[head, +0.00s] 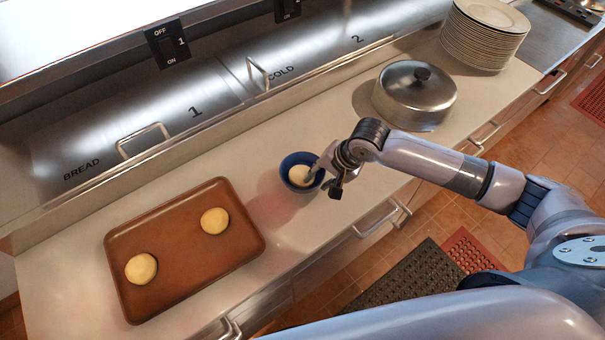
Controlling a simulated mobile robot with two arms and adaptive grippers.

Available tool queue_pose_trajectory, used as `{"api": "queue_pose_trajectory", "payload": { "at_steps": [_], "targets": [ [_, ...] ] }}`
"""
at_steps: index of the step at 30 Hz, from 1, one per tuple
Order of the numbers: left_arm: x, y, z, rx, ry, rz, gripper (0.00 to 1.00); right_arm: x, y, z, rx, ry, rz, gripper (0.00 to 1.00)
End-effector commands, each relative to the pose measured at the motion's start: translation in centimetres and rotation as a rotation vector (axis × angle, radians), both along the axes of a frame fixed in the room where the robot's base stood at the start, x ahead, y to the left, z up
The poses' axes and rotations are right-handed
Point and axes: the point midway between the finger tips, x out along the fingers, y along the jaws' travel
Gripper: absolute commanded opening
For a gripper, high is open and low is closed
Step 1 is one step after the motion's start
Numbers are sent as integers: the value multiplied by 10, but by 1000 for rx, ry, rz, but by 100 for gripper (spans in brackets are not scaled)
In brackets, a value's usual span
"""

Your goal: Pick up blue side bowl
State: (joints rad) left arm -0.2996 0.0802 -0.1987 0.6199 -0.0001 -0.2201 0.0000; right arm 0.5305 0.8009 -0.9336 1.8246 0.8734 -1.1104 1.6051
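The blue side bowl (287,182) stands upright on the pale counter, right of the brown tray, with something cream-coloured inside. My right gripper (325,179) is at the bowl's right rim. One finger reaches over the bowl's inside and the other shows outside the rim, with a gap between them. I cannot tell whether either finger touches the bowl. My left gripper is not in view.
A brown tray (180,250) with two round buns lies to the left. A metal dome lid (415,92) and a stack of plates (485,35) stand to the right. Steel bins marked bread and cold (215,95) run behind the counter.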

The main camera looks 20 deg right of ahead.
Motion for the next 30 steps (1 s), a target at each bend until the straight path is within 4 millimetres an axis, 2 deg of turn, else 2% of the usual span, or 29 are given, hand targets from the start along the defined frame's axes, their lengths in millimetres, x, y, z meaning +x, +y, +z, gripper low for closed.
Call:
{"api": "queue_pose_trajectory", "payload": {
  "at_steps": [2,15,30],
  "targets": [
    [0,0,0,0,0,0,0,0,0,0,0,0,0,29],
    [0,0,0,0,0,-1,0,0,0,1,0,0,0,0],
    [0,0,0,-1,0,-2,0,0,0,1,1,-2,0,0]
  ]
}}
